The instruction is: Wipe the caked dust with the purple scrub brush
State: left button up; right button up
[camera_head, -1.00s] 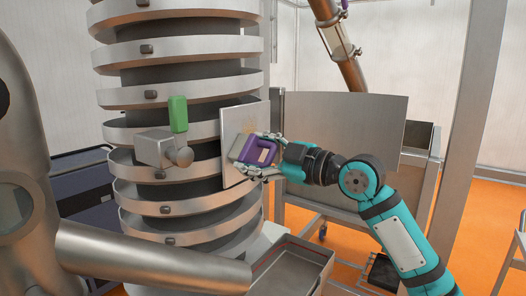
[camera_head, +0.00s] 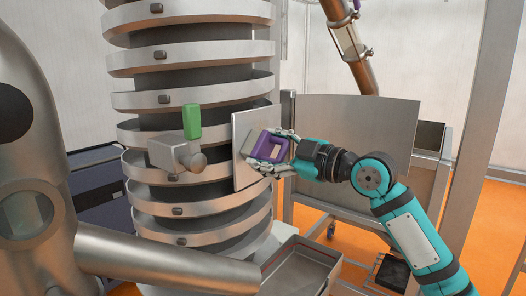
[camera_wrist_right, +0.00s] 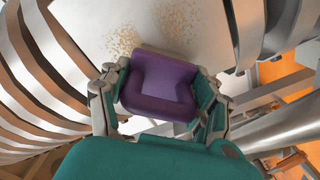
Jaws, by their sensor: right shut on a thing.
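The purple scrub brush (camera_head: 268,147) is held in my right gripper (camera_head: 278,153), in front of a flat metal plate (camera_head: 242,176) on the spiral column. In the right wrist view the brush (camera_wrist_right: 160,86) sits between both fingers of the gripper (camera_wrist_right: 160,95), its far side against or very near the plate (camera_wrist_right: 183,30). I cannot tell if it touches. Caked dust shows as tan specks in two patches on the plate, one upper left of the brush (camera_wrist_right: 124,40) and one above it to the right (camera_wrist_right: 178,18). My left gripper is not in view.
The spiral metal column (camera_head: 200,213) with stacked bands rises left of the plate. A green block (camera_head: 192,121) stands on a metal fitting there. An open metal tray (camera_head: 300,268) lies below, and a metal bin (camera_head: 365,140) stands behind my right arm.

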aim_at(287, 151)
jog(key=shift+w+d+r+p, duration=0.5)
jog(key=shift+w+d+r, duration=0.3)
jog(key=shift+w+d, duration=2.55)
jog(key=shift+s+a+b, duration=0.6)
jog(key=shift+s+a, duration=3.5)
jog(key=shift+s, duration=0.25)
jog(key=shift+s+d+f, duration=0.1)
jog(key=shift+s+d, duration=0.15)
jog(key=shift+d, duration=0.1)
jog(key=shift+b+v, duration=0.45)
jog(key=shift+v, duration=2.1)
